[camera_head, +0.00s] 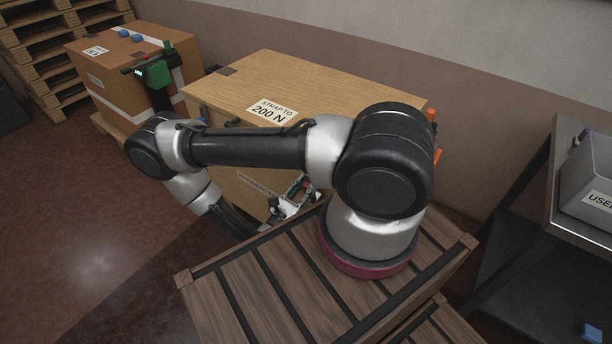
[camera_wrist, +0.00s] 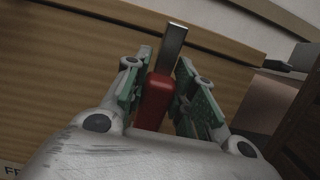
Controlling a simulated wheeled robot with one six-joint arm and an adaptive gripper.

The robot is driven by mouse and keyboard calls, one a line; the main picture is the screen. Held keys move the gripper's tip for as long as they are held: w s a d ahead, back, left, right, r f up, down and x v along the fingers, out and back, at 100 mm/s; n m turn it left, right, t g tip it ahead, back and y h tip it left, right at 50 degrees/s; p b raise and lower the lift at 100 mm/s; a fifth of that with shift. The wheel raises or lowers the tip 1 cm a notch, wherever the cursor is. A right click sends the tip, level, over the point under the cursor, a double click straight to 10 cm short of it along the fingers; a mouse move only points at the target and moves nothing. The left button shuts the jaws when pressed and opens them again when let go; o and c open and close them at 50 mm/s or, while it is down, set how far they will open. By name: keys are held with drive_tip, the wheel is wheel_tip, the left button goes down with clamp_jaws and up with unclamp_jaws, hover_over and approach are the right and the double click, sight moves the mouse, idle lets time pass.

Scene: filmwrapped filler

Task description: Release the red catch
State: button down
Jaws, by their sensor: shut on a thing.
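A flat metal bar (camera_wrist: 172,48) extends beyond the red part, in front of a wooden face. In the head view my gripper (camera_head: 293,200) is low beside the front of the large wooden crate (camera_head: 310,78), partly behind my arm. The crate carries a label (camera_head: 268,111) reading "STRAP TO 200 N".
A strapped brown box (camera_head: 120,62) with a green device (camera_head: 155,74) stands at the left on a pallet. Stacked pallets (camera_head: 45,50) are behind it. A metal shelf (camera_head: 540,200) with a grey bin (camera_head: 590,175) is at the right. The floor at the left front is clear.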

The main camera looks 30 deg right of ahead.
drive_tip(key=shift+s+a+f+t+h, duration=0.25)
drive_tip(key=shift+a+f+h, duration=0.15)
drive_tip(key=shift+a+h, duration=0.25)
drive_tip(key=shift+s+a+f+t+h, duration=0.15)
drive_tip(key=shift+a+f+t+h, duration=0.3)
drive_tip(key=shift+h, duration=0.3)
drive_tip(key=shift+s+a+f+t+h, duration=0.1)
drive_tip(key=shift+s+a+f+h, duration=0.15)
drive_tip(key=shift+a+h, duration=0.4)
drive_tip(key=c, duration=1.2)
unclamp_jaws()
drive_tip(key=shift+o, duration=0.2)
wheel_tip(320, 180, up, 10)
drive_tip(key=shift+f, duration=0.1)
